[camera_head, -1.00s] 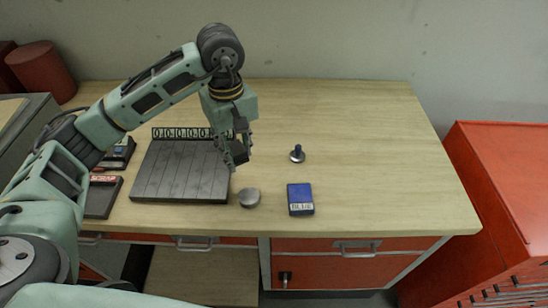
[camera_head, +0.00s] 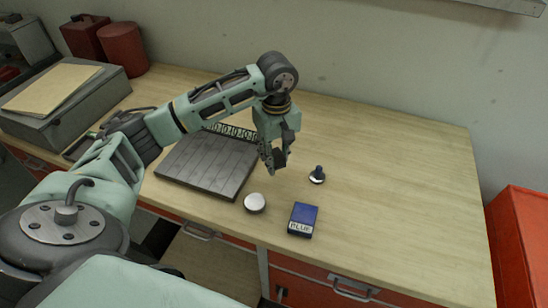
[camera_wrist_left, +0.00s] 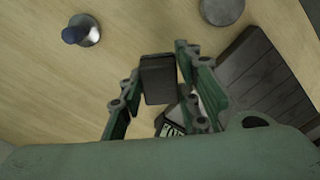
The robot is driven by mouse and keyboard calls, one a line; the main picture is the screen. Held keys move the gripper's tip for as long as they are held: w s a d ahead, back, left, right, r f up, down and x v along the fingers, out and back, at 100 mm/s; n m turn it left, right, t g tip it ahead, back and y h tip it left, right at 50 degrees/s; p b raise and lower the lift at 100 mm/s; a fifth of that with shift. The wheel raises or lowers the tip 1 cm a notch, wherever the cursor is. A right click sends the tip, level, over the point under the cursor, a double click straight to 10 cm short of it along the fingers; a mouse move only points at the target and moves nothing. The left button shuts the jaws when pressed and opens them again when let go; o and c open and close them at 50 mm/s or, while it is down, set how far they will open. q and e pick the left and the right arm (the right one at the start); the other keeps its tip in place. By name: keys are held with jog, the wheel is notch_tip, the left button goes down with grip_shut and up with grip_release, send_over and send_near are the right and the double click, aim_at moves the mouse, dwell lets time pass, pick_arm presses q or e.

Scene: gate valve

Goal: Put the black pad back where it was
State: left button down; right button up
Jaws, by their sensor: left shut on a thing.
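The black pad (camera_wrist_left: 157,78) is a small dark block between the fingers of my left gripper (camera_wrist_left: 155,70) in the left wrist view. In the head view, my left gripper (camera_head: 272,160) is shut on the pad (camera_head: 281,160), above the table just right of the grey slatted board (camera_head: 206,168). The fingers partly hide the pad there. The board also shows at the right of the wrist view (camera_wrist_left: 265,80). My right gripper is not in view.
A silver disc (camera_head: 255,203), a blue box labelled BLUE (camera_head: 303,219) and a dark knob on a round base (camera_head: 317,175) stand nearby on the wooden table (camera_head: 400,180). A number strip (camera_head: 232,131) lies behind the board. The table's right side is clear.

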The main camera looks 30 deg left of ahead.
pick_arm(q)
jog(key=shift+w+a+f, duration=0.3)
jog(key=shift+w+a, duration=0.15)
jog(key=shift+w, duration=0.05)
jog(key=shift+w+a+f+p, duration=0.3)
jog(key=shift+f, duration=0.15)
notch_tip(320, 180, down, 3)
jog(key=shift+f+p, duration=0.1)
jog(key=shift+p, duration=0.9)
jog(key=shift+f, duration=0.4)
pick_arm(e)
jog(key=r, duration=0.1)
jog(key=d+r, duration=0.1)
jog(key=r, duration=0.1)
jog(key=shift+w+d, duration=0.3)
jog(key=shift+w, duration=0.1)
